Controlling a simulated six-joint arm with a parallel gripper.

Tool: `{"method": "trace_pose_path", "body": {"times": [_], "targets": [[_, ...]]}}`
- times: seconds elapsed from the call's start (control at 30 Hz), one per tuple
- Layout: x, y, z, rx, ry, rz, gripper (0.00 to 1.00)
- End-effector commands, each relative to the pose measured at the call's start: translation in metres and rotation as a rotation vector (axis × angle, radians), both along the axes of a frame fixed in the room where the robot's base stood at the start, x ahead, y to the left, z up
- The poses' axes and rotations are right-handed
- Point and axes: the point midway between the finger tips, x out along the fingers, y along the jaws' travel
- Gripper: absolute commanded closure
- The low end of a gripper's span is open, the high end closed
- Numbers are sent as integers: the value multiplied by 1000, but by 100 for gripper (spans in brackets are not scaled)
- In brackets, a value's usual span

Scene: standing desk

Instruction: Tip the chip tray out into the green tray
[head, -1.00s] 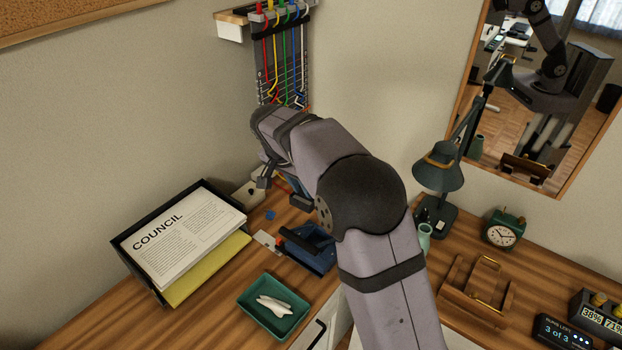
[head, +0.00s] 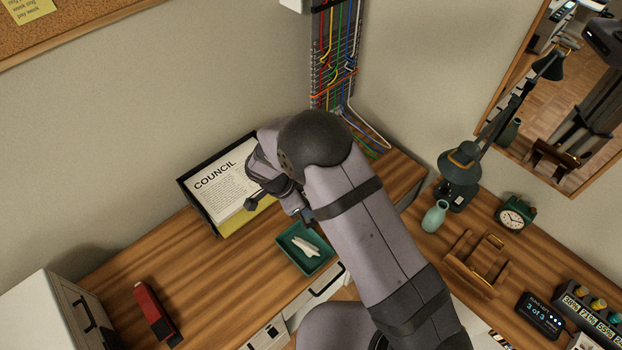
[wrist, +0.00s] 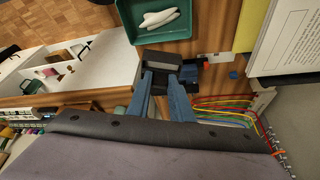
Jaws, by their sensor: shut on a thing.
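My gripper (wrist: 163,74) is shut on a small dark tray-like piece (wrist: 162,58), probably the chip tray, between its blue fingers. The green tray (wrist: 128,25) lies just beyond the held piece in the wrist view, with a few white elongated pieces inside. My arm hides most of the gripper and the held piece there. I cannot tell whether the held piece holds chips, or its exact height.
A black paper holder with a COUNCIL sheet (head: 225,185) stands behind my gripper. A red stapler-like object (head: 152,315) lies at left. A dark blue and black object (wrist: 190,75) lies behind the fingers. An open drawer (wrist: 75,70) is beside the desk edge.

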Motion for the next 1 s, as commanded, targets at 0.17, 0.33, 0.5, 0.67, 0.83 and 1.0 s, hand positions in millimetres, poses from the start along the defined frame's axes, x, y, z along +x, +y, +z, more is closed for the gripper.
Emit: {"method": "trace_pose_path", "body": {"times": [0.17,0.33,0.5,0.67,0.83,1.0], "targets": [[-9,10,-4,4,-2,-501,100],[-16,14,-2,2,-1,-907,100],[-18,14,-1,1,-2,-1156,100],[-18,14,-1,0,-3,-1259,100],[-18,14,-1,2,-2,-1277,100],[-19,13,-1,27,14,-1275,100]]}}
